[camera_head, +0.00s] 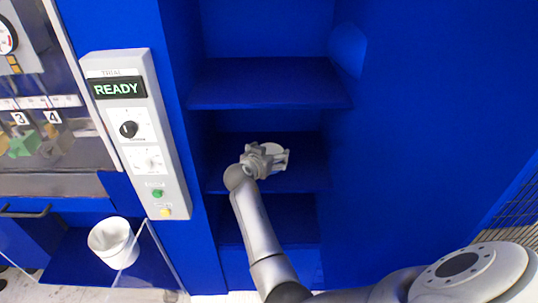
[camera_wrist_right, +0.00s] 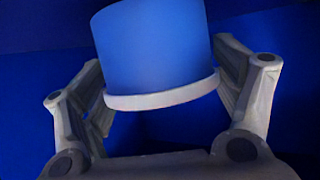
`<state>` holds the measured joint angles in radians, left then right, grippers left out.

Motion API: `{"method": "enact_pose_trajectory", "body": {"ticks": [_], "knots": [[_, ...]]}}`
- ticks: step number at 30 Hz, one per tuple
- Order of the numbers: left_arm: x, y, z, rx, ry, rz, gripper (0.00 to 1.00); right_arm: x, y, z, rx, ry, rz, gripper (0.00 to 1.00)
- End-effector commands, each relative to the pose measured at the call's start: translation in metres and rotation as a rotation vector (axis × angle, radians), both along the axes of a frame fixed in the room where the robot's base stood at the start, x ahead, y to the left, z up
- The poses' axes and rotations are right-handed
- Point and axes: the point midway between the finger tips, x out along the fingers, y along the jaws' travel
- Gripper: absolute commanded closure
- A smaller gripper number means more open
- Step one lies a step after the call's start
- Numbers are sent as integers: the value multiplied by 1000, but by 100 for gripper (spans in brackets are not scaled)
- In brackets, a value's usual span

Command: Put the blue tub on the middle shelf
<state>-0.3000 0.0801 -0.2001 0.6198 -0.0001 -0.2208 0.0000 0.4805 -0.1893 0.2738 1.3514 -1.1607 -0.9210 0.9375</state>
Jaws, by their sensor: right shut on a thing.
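The blue tub (camera_wrist_right: 155,45) has a pale rim or lid and sits between the fingers of my right gripper (camera_wrist_right: 165,90), a little tilted in the wrist view. My right gripper (camera_head: 276,158) is shut on it. In the head view the gripper reaches into the blue shelf unit, over the middle shelf (camera_head: 305,178). A pale round surface there seems to be the tub's end; the gripper hides most of the tub. I cannot tell whether the tub touches the shelf. My left gripper is not in view.
The upper shelf (camera_head: 270,85) is empty and lies above the gripper. A lower shelf compartment (camera_head: 295,215) is below. A grey control panel (camera_head: 135,130) with a READY display stands at the left. A white bin (camera_head: 113,242) is at the lower left.

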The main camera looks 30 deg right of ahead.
Motion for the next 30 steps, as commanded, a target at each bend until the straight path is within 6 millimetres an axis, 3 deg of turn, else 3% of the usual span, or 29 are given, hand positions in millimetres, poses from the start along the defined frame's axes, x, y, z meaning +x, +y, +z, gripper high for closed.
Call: {"method": "enact_pose_trajectory", "body": {"ticks": [13,14,17,30], "knots": [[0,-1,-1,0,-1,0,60,1,0,-11,-2,-6,1,51],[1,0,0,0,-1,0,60,0,0,-12,0,-3,0,13],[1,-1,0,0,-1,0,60,0,0,-11,1,-2,0,0],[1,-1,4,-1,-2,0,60,0,0,-8,1,-2,0,0]]}}
